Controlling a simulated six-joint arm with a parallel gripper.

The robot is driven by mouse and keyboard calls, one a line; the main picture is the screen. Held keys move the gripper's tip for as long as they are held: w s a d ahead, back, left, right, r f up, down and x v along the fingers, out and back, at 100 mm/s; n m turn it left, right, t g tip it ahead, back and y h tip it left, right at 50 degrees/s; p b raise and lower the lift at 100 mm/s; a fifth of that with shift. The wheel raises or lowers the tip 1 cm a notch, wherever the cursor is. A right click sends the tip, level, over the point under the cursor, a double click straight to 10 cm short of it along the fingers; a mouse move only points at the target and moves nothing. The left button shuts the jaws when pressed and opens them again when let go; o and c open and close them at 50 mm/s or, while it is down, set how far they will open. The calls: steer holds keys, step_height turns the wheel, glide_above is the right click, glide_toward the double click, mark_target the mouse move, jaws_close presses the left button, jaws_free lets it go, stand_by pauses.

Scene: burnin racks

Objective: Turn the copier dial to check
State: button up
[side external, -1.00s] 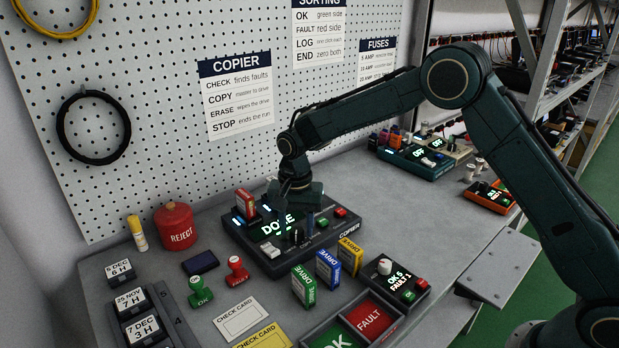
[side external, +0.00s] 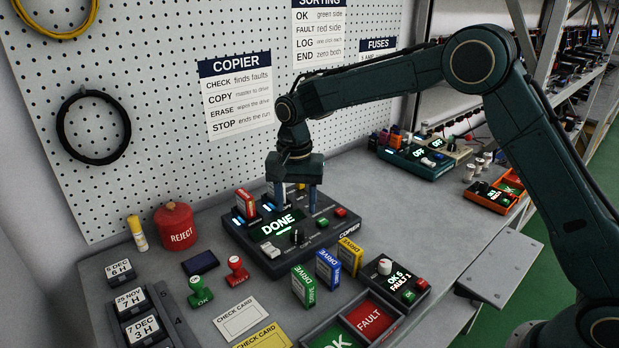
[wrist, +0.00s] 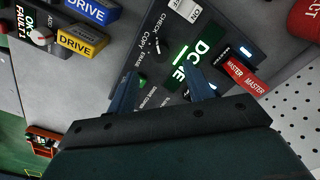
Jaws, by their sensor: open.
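The copier (side external: 330,238) is a dark box on the bench. Its lit screen (side external: 279,225) reads DONE and also shows in the wrist view (wrist: 190,65). The dial (side external: 297,238) is a small dark knob on its front; in the wrist view the dial (wrist: 157,46) lies by the words CHECK, COPY and ERASE. I cannot tell which word it points to. A red MASTER drive (side external: 245,203) stands in a slot at the copier's left. My gripper (side external: 295,206) is open and empty, pointing down above the copier's back part, behind the dial. It also shows in the wrist view (wrist: 160,76).
Green, blue and yellow drives (side external: 303,287) stand close in front of the copier. A small counter box (side external: 396,282) is to the right, with OK and FAULT trays (side external: 347,318) nearer. A red REJECT can (side external: 175,228) is at left. The bench behind the copier is clear.

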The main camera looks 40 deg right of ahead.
step_height(320, 180, up, 7)
stand_by(0.3)
stand_by(0.4)
steer(key=s+d+r+n+t, duration=0.1)
steer(key=s+d+r+n, duration=0.1)
steer(key=s+d+r, duration=0.35)
steer(key=s+d+r+n+t, duration=0.2)
steer(key=s+r, duration=0.4)
steer(key=s, duration=0.5)
steer(key=s+d+f+n+t, duration=0.1)
steer(key=s+f+n, duration=0.1)
steer(key=s, duration=0.7)
steer(key=s+d+f+n+t, duration=0.1)
steer(key=s+d+f+n, duration=0.1)
steer(key=s, duration=0.7)
steer(key=shift+s+d+f+n+t, duration=0.25)
steer(key=shift+f+n+t, duration=0.05)
steer(key=shift+n, duration=0.3)
